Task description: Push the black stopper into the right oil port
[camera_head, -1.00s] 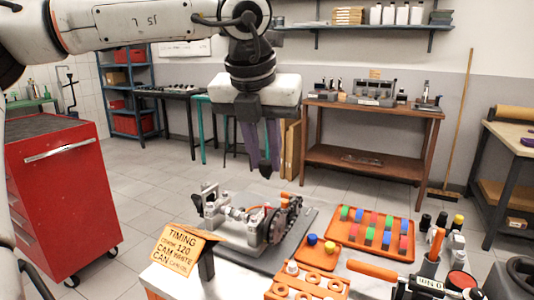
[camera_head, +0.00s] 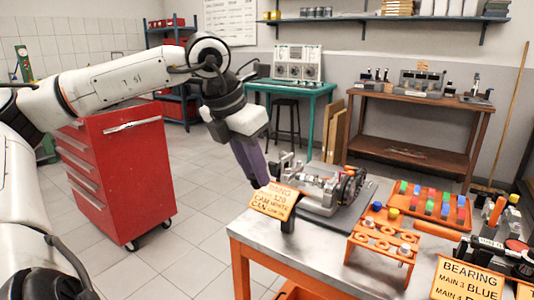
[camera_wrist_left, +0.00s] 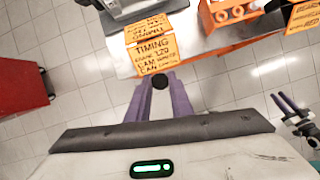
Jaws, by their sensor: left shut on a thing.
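My left gripper (camera_head: 256,184) hangs tilted at the left end of the bench, by the orange timing sign (camera_head: 274,201). In the left wrist view its purple fingers (camera_wrist_left: 160,90) are shut on the round black stopper (camera_wrist_left: 160,81), which shows at the tips in front of the sign. In the head view the stopper is too small to make out clearly. The engine assembly (camera_head: 325,190) with its shaft and dark wheel sits on a grey plate behind the sign. I cannot make out the right oil port. My right gripper (camera_wrist_left: 286,103) shows small in the left wrist view, its purple fingers apart.
An orange holed rack (camera_head: 384,238) stands at the bench front. An orange tray (camera_head: 462,213) of coloured blocks lies behind it. A bearing sign (camera_head: 468,280) and tools crowd the right. A red cabinet (camera_head: 120,170) stands left; floor between it and the bench is clear.

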